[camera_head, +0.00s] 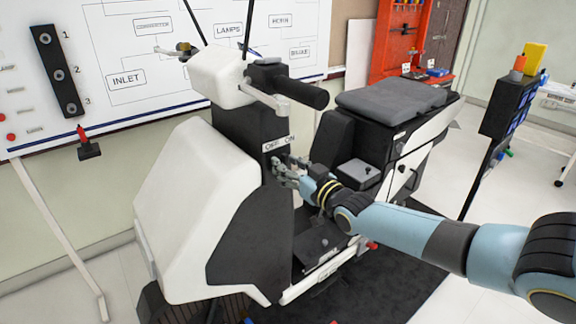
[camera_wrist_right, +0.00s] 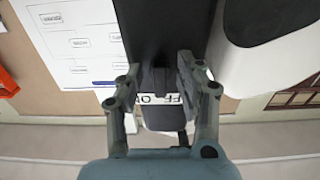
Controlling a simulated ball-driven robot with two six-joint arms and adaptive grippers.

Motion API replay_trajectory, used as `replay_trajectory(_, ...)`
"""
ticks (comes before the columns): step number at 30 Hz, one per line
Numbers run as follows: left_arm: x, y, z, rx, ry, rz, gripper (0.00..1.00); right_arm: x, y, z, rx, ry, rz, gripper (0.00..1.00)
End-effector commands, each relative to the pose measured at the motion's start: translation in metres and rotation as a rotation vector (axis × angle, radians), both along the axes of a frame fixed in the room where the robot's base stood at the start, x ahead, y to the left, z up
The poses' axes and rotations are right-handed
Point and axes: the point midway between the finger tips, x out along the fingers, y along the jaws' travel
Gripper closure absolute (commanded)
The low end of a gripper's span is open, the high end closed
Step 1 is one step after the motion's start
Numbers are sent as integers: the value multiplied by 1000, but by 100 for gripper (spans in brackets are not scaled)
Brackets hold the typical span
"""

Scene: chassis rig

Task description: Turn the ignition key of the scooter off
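The scooter (camera_head: 185,200) stands in the middle of the head view, with a white front shield and a black steering column (camera_head: 235,130). A white label (camera_head: 279,143) reading OFF and ON is on the column below the handlebar; part of it shows upside down in the right wrist view (camera_wrist_right: 172,99). My right gripper (camera_head: 277,170) is at the column just under this label. My left gripper is in neither view.
The black handlebar grip (camera_head: 303,93) is just above my right gripper. The seat (camera_head: 390,97) is to its right. A whiteboard (camera_head: 120,50) stands behind, and a dark panel on a stand (camera_head: 508,105) is at the right. Open floor lies at the lower right.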

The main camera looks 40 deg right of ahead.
Motion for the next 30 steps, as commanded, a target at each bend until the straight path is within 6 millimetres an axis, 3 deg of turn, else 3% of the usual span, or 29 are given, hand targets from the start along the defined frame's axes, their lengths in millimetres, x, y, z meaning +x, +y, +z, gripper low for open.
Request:
replay_trajectory(7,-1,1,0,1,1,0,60,-14,2,-1,0,1,1,63)
replay_trajectory(21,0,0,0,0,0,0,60,-107,12,-1,0,2,2,63)
replay_trajectory(30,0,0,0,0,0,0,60,-119,13,0,0,-1,0,63)
